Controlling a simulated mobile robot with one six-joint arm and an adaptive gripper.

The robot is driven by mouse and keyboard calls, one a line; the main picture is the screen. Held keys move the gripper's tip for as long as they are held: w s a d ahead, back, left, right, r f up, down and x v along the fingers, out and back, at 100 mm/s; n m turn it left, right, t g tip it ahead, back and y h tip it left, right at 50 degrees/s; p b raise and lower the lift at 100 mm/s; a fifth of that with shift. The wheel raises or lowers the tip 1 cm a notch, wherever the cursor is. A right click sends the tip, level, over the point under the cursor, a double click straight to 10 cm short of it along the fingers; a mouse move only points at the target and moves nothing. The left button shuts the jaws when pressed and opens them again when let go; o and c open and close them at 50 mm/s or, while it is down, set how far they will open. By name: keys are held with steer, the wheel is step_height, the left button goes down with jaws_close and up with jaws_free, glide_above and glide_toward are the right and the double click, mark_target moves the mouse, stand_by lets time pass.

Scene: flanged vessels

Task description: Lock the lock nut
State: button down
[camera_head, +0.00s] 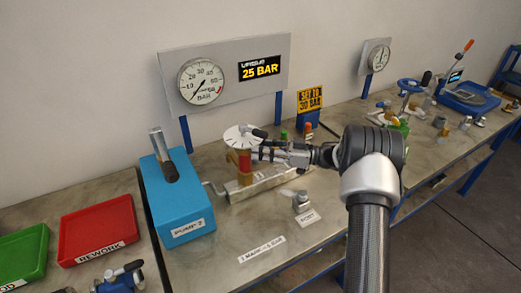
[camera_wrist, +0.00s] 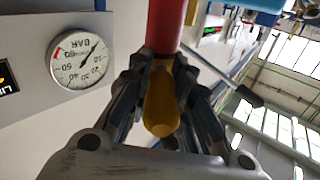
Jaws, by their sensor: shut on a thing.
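The relief valve (camera_head: 244,163), with a red and brass-coloured body, stands upright on a metal block under a white graduated disc (camera_head: 240,136). My gripper (camera_head: 268,154) reaches it from the right. In the wrist view my gripper (camera_wrist: 160,95) is shut on a brass-yellow part (camera_wrist: 160,105). A red cylinder (camera_wrist: 168,22) adjoins that part. I cannot tell whether the yellow part is the lock nut; no separate nut shows clearly.
A blue pump (camera_head: 178,195) stands left of the valve. Behind are a gauge (camera_head: 201,82), a "25 BAR" display (camera_head: 260,68) and a "SET TO 30 BAR" sign (camera_head: 310,99).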

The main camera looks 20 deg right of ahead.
steer(key=shift+r, duration=0.1)
steer(key=c, duration=1.4)
jaws_free()
steer(key=v, duration=1.2)
steer(key=shift+w, duration=0.1)
